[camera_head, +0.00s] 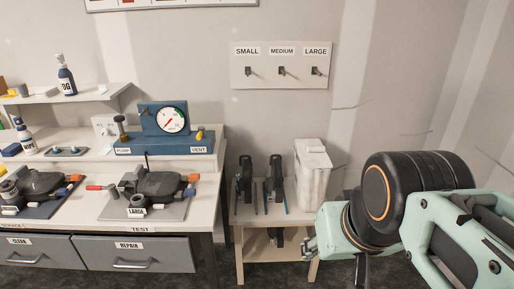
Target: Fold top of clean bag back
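A white, upright, bag-like object (313,176) stands at the right end of the small bench, and its top looks closed or folded over. No label on it can be read, so I cannot tell whether it is the clean bag. My arm reaches in from the right, in front of and to the right of this object. A dark part (361,271) below my wrist at the bottom edge may belong to my gripper. The fingertips do not show clearly, and nothing held can be seen.
Two black tools (275,181) stand left of the white object on the small bench (262,218). A board (281,65) with SMALL, MEDIUM and LARGE hooks hangs above. The TEST bench (150,222) at left holds a gauge unit (163,130) and grey devices. A floor gap separates the benches.

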